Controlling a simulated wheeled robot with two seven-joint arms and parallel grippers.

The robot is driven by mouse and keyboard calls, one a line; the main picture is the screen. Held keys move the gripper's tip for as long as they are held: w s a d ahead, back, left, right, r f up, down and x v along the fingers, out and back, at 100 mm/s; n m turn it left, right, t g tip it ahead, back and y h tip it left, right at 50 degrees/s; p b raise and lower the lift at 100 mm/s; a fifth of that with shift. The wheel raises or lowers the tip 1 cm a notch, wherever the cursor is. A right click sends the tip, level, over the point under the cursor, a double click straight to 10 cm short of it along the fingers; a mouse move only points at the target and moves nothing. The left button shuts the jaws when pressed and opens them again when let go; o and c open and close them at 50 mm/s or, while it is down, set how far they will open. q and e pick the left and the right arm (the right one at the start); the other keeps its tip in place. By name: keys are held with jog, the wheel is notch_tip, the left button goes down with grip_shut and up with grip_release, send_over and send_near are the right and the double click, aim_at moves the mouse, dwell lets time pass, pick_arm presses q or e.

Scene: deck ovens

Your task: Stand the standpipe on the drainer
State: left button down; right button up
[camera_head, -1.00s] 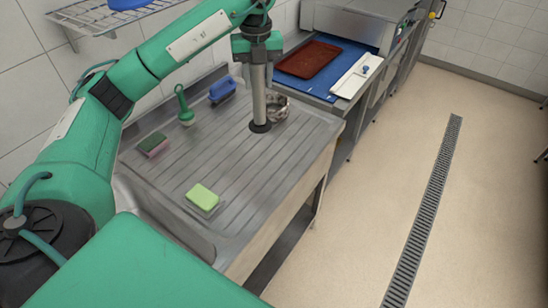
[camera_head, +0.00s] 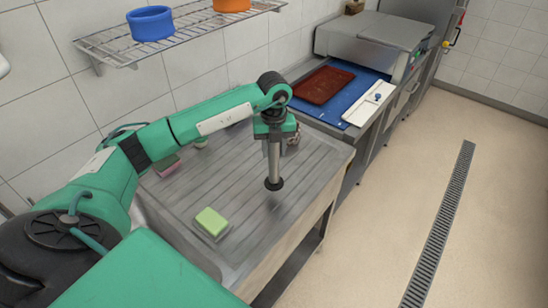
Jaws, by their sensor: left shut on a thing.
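The standpipe (camera_head: 274,163) is a grey metal tube with a black foot. It hangs upright under my left gripper (camera_head: 275,136), which is shut on its upper end. The black foot is over the right part of the grooved steel drainer (camera_head: 238,166). A faint dark patch on the drainer below the foot suggests a small gap, but contact is hard to judge. My right gripper is out of view.
A green sponge (camera_head: 211,222) lies on the drainer's front left. A pink sponge (camera_head: 167,165) sits at its back left, partly behind my arm. A shiny metal item (camera_head: 294,137) stands just behind the gripper. A wire shelf (camera_head: 184,33) hangs above.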

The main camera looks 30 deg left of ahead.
aim_at(274, 163)
pick_arm(q)
jog(key=shift+f, duration=0.75)
notch_tip(274, 163, down, 3)
jog(key=shift+f+p, duration=0.15)
jog(key=shift+p, duration=0.7)
jog(key=shift+f, duration=0.45)
jog(key=shift+f, duration=0.15)
jog(key=c, duration=0.9)
grip_release()
